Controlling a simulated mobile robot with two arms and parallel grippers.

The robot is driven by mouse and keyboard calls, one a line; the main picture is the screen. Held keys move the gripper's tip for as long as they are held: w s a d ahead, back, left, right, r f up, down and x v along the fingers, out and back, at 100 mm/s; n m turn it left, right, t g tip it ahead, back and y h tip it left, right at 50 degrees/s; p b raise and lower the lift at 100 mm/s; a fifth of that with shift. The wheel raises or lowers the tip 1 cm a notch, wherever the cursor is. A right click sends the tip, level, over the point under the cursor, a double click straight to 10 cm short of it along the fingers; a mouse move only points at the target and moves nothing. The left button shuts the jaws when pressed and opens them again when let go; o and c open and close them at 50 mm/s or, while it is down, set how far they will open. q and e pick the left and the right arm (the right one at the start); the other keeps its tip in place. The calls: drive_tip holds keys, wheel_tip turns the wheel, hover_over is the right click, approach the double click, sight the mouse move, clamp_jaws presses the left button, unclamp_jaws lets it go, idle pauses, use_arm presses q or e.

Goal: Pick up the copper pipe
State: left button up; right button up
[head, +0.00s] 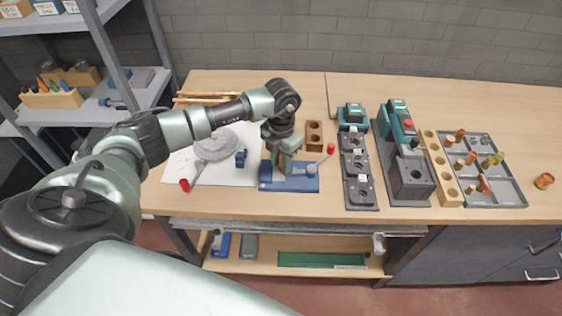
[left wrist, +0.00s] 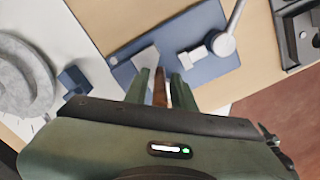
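The copper pipe (left wrist: 160,90) shows as a short brown piece between the two fingers of my left gripper (left wrist: 161,86) in the left wrist view. Its far end and full length are hidden by the gripper. In the head view, my left gripper (head: 285,163) points down over the blue base plate (head: 275,184) of a bench tool with a grey lever. The fingers stand close on both sides of the pipe; I cannot tell whether they press on it. My right gripper is not in view.
A grey coil (head: 214,146) and a small blue block (head: 240,158) lie on a white sheet left of the tool. Copper-coloured rods (head: 205,97) lie behind. A wooden block (head: 314,135) and dark fixtures (head: 358,170) stand to the right, then a fittings tray (head: 508,188).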

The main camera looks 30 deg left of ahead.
use_arm(q)
clamp_jaws()
drive_tip(key=shift+r, duration=0.45)
wheel_tip(320, 180, up, 19)
drive_tip(key=b, duration=0.5)
